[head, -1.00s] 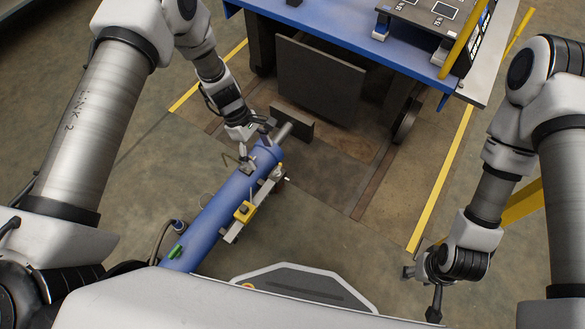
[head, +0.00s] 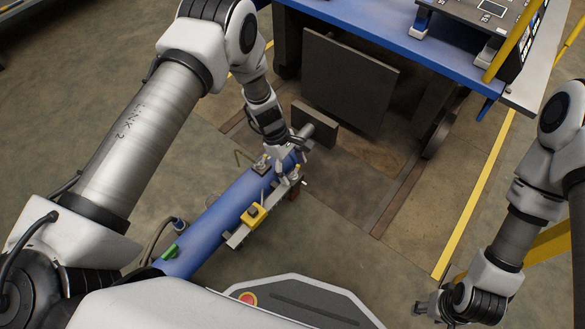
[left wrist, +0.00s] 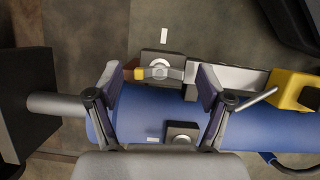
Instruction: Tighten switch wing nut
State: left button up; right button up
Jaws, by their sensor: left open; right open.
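The switch wing nut (left wrist: 160,72) sits on a square grey plate at the end of a metal bar beside a blue cylinder (head: 222,215). One wing tip looks orange-yellow. In the left wrist view, my left gripper (left wrist: 157,84) is open, with one finger to each side of the wing nut and gaps between. In the head view, my left gripper (head: 289,172) is over the far end of the cylinder and partly hides the nut area. My right gripper (head: 428,308) is open and empty at the lower right, away from the cylinder.
A yellow block (head: 254,215) sits on the bar (head: 238,237). A second small grey plate (left wrist: 182,133) is on the cylinder. A blue-edged table (head: 375,40) with a dark device stands behind. Floor between my arms is mostly clear.

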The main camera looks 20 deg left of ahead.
pick_arm(q)
jog(key=c, duration=1.2)
jog(key=shift+o, duration=0.2)
jog(key=m+g, duration=0.1)
jog(key=m, duration=0.2)
jog(key=shift+w+m+y+p, duration=0.1)
jog(key=shift+m+y+p, duration=0.2)
jog(key=shift+y+p, duration=0.1)
jog(key=m, duration=0.2)
jog(key=m+g+y, duration=0.1)
jog(key=m, duration=0.2)
jog(key=shift+d+g, duration=0.1)
jog(key=shift+g, duration=0.2)
jog(key=m+y, duration=0.1)
jog(key=m, duration=0.2)
jog(key=m+y, duration=0.1)
jog(key=m, duration=0.1)
jog(key=shift+d+m+g, duration=0.1)
jog(key=shift+m+g, duration=0.3)
jog(key=m+y, duration=0.2)
jog(key=m, duration=0.2)
jog(key=shift+d, duration=0.1)
jog(key=shift+m, duration=0.4)
